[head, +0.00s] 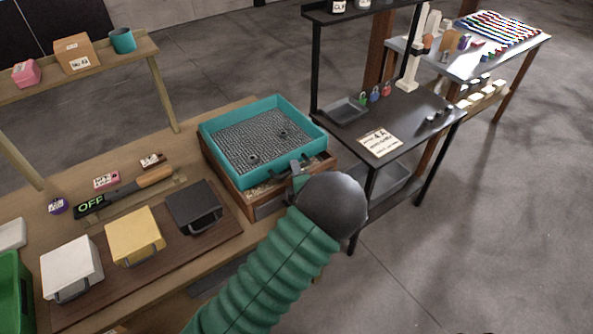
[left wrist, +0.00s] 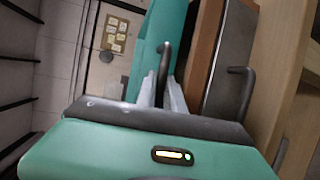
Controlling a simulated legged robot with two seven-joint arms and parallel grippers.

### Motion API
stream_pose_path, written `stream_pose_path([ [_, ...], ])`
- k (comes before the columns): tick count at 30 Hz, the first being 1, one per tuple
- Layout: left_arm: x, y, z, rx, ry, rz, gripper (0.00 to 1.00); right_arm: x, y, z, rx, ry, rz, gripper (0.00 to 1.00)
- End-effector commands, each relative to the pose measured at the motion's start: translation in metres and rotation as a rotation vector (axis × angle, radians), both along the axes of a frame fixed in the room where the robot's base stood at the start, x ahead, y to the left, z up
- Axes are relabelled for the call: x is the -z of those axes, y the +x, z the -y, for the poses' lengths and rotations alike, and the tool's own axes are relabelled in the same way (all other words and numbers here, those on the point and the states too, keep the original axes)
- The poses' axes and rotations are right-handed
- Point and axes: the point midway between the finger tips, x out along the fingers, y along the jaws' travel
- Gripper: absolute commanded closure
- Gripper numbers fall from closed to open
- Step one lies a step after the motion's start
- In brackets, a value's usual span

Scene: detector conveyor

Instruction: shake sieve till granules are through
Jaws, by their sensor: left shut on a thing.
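The sieve (head: 210,143), a teal square frame with a grey mesh (head: 260,135), sits on or just over a wooden box (head: 235,192) at the table's right end. Two small dark lumps show on the mesh; finer granules are too small to tell. My left gripper (head: 299,176) is at the sieve's near side, shut on its dark handle. The left wrist view shows the fingers (left wrist: 162,95) on either side of the handle (left wrist: 164,62), with the teal sieve wall (left wrist: 165,22) behind. What lies under the mesh is hidden. My right gripper is not in view.
On the table are white (head: 70,265), yellow (head: 134,232) and black (head: 193,203) boxes, and a bar marked OFF (head: 95,204). A shelf (head: 120,57) stands behind. A dark metal table (head: 420,128) with padlocks stands to the right of the sieve.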

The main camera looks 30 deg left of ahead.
Motion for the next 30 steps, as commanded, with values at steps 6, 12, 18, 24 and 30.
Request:
stream_pose_path([
  [6,0.010,0.006,-0.029,-0.011,-0.005,-0.011,1.00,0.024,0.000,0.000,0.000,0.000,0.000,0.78],
  [12,0.006,0.008,-0.032,-0.008,-0.003,-0.012,1.00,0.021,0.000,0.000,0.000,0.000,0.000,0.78],
  [18,0.005,0.009,-0.033,-0.007,-0.002,-0.010,0.72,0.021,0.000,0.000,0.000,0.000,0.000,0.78],
  [24,0.001,0.010,-0.031,-0.006,0.002,-0.003,0.66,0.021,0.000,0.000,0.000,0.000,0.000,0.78],
  [30,-0.002,0.012,-0.030,-0.003,0.005,0.003,0.66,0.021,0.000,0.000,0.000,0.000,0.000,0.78],
])
